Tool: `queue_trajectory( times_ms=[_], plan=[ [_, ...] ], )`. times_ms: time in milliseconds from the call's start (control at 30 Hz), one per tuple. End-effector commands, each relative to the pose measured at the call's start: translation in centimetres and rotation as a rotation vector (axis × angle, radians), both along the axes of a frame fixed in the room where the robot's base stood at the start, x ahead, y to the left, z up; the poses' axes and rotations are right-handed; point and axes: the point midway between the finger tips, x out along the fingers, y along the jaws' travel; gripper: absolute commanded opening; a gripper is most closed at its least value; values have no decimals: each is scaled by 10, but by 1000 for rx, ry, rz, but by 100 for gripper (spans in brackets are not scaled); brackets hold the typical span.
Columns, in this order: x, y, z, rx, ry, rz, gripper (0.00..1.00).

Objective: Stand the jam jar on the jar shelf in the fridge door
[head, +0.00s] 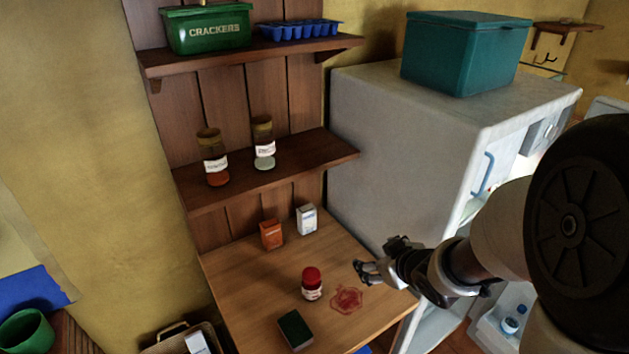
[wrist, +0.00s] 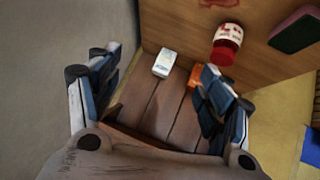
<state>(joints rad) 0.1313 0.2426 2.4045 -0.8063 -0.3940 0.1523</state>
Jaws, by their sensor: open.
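The jam jar (head: 312,290) has a red lid and a pale label and stands upright on the wooden counter, left of a red spill. It also shows in the wrist view (wrist: 225,45), upper right, beyond the right finger. My gripper (head: 363,272) is open and empty above the counter's right side, to the right of the jar and apart from it. Both fingers spread wide in the wrist view (wrist: 155,88). The white fridge (head: 400,150) stands open at right. A white door shelf (head: 490,328) with blue-capped items shows low at right, partly hidden by my arm.
The red spill (head: 347,300) and a dark green sponge (head: 295,330) lie near the jar. An orange box (head: 271,234) and a white box (head: 307,219) stand behind. Wall shelves hold two jars, a CRACKERS tin (head: 208,30) and a blue tray (head: 300,30). A teal bin (head: 465,55) tops the fridge.

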Motion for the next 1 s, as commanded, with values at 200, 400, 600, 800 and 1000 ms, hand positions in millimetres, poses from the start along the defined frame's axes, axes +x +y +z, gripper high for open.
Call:
queue_trajectory(
  times_ms=[200,400,600,800,1000],
  plan=[
    [-4,59,-63,207,1,234,72],
    [-11,84,-79,303,-1,311,72],
    [8,107,-101,309,-2,321,72],
    [34,132,-126,307,-3,319,72],
    [53,150,-142,308,-2,315,72]
  ],
)
